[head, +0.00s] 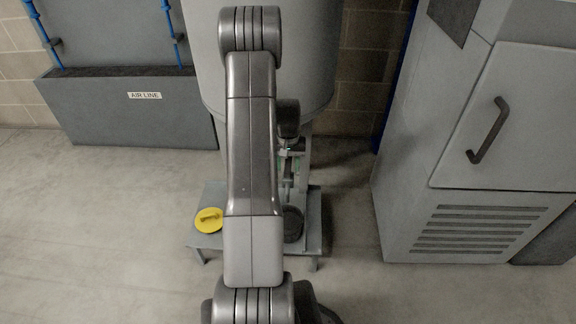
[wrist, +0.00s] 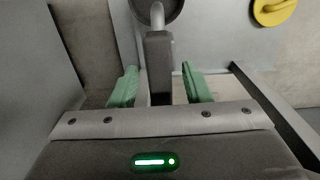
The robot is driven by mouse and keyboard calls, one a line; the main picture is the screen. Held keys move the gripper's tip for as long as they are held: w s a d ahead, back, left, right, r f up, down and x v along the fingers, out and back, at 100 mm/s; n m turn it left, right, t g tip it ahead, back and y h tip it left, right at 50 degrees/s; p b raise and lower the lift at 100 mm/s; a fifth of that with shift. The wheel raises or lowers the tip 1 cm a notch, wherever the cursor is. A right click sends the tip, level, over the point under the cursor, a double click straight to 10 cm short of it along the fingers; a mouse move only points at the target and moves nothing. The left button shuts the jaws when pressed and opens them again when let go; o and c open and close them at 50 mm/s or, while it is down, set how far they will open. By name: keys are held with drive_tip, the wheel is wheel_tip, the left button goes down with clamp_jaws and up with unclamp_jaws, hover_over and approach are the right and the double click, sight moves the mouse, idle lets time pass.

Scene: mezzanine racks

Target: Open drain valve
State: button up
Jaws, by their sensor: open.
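A grey drain fitting, seemingly the drain valve (wrist: 159,55), runs between the green fingertips of my gripper (wrist: 160,84) in the wrist view. A light pipe (wrist: 157,17) extends from it over a dark round vessel (wrist: 177,8). My gripper is open, with one finger on each side of the fitting and visible gaps to both. In the head view my gripper (head: 290,155) is below the grey tank (head: 325,60), partly hidden by my arm. The vessel (head: 293,224) stands on a low grey stand (head: 315,215). I cannot tell the valve's handle position.
A yellow disc with a handle (head: 208,220) lies on the stand's left side; it also shows in the wrist view (wrist: 272,10). A grey cabinet (head: 475,150) stands to the right. A grey box labelled AIR LINE (head: 130,115) is at the left. Front-left floor is clear.

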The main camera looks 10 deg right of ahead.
sight(288, 164)
wheel_tip(288, 164, up, 13)
drive_tip(key=p, duration=0.2)
drive_tip(key=shift+p, duration=0.35)
drive_tip(key=shift+f, duration=0.15)
wheel_tip(288, 164, down, 14)
drive_tip(key=b, duration=0.3)
drive_tip(key=shift+r, duration=0.2)
